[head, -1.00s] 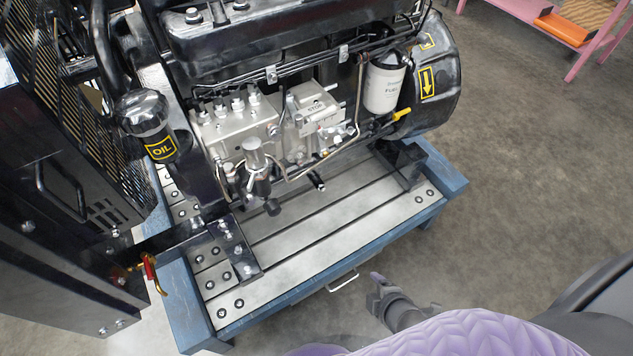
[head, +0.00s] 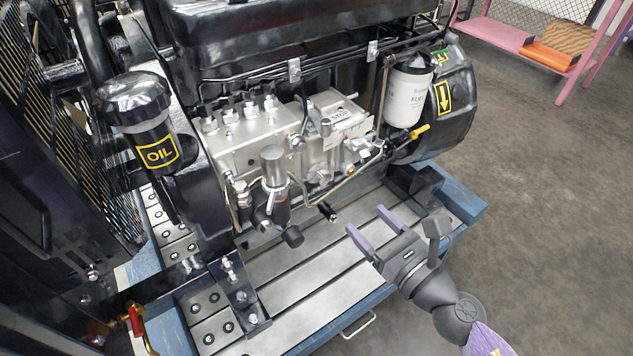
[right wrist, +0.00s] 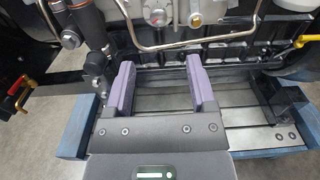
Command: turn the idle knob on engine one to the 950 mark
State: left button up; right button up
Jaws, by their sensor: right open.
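The diesel engine (head: 300,50) stands on a blue-framed steel bench, with a silver injection pump (head: 250,135) on its near side. A governor housing with a STOP plate (head: 342,114) is at the pump's right end. A small black knob-like part (head: 327,212) sticks out below the pump; I cannot tell whether it is the idle knob. No 950 mark is readable. My right gripper (head: 365,220) is open and empty, just right of that part, fingers toward the engine. In the right wrist view its purple fingers (right wrist: 160,62) are apart beneath a bent metal pipe (right wrist: 185,45). My left gripper is not in view.
An oil filler (head: 145,120) is at left and a white fuel filter (head: 408,95) at right. A yellow-handled lever (head: 420,131) is below the filter. A red-handled valve (head: 137,322) is at lower left.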

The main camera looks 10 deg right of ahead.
aim_at(326, 180)
jog(key=p+x, duration=0.2)
jog(key=x, duration=0.7)
jog(key=shift+a, duration=0.2)
jog(key=shift+w+a, duration=0.2)
jog(key=shift+w, duration=0.5)
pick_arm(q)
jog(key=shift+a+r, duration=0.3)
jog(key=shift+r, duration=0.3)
pick_arm(e)
jog(key=c, duration=0.4)
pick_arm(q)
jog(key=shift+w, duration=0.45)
pick_arm(e)
grip_shut()
